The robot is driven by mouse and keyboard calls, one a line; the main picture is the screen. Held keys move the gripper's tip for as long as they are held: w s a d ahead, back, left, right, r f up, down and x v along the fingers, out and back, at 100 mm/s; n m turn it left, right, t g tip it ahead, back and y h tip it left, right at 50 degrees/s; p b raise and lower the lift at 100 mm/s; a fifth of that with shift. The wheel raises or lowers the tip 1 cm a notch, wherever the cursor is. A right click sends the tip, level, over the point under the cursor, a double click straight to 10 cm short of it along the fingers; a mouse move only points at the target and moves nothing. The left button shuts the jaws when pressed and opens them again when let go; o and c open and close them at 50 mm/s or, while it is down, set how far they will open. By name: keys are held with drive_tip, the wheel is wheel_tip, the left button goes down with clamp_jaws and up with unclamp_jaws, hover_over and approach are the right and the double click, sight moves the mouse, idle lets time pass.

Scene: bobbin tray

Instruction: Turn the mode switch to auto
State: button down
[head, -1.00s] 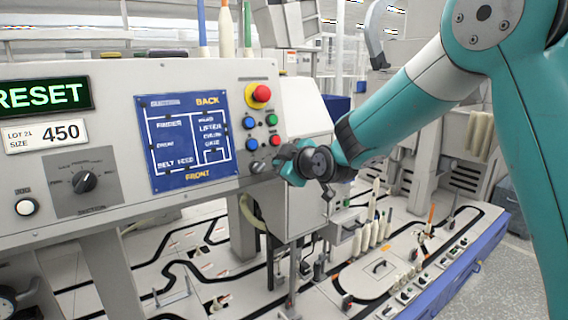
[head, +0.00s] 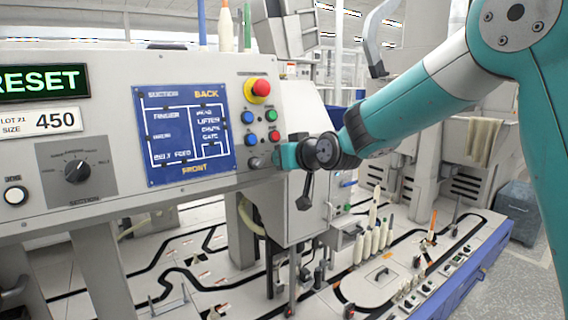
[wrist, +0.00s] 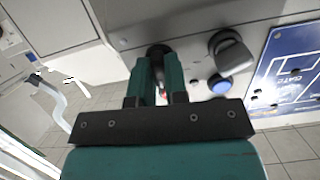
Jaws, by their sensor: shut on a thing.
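My gripper (head: 280,157) is at the lower right corner of the grey control panel (head: 215,60). In the wrist view its two teal fingers (wrist: 157,68) are shut on a small dark knob, the mode switch (wrist: 158,50), on the panel face. The fingers cover most of this knob, so its pointer and label cannot be read. In the head view the gripper hides it. A separate grey knob (wrist: 230,52) stands beside it; it also shows in the head view (head: 256,162), just left of the gripper.
Blue and red buttons (head: 275,137) sit just above the gripper, with a red emergency button (head: 258,88) higher up. A blue diagram plate (head: 186,135) and a black rotary dial (head: 77,171) are further left. Below is a white table with bobbins (head: 370,240).

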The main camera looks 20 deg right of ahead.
drive_tip(key=m+b, duration=0.1)
drive_tip(key=m, duration=0.3)
drive_tip(key=shift+d, duration=0.1)
drive_tip(key=shift+m, duration=1.8)
drive_tip(key=c, duration=1.1)
unclamp_jaws()
drive_tip(key=shift+c, duration=0.2)
drive_tip(key=b+v, duration=0.2)
drive_tip(key=v, duration=1.5)
drive_tip(key=shift+d+f, duration=0.15)
drive_tip(key=shift+d, duration=0.2)
drive_tip(key=shift+s, duration=0.1)
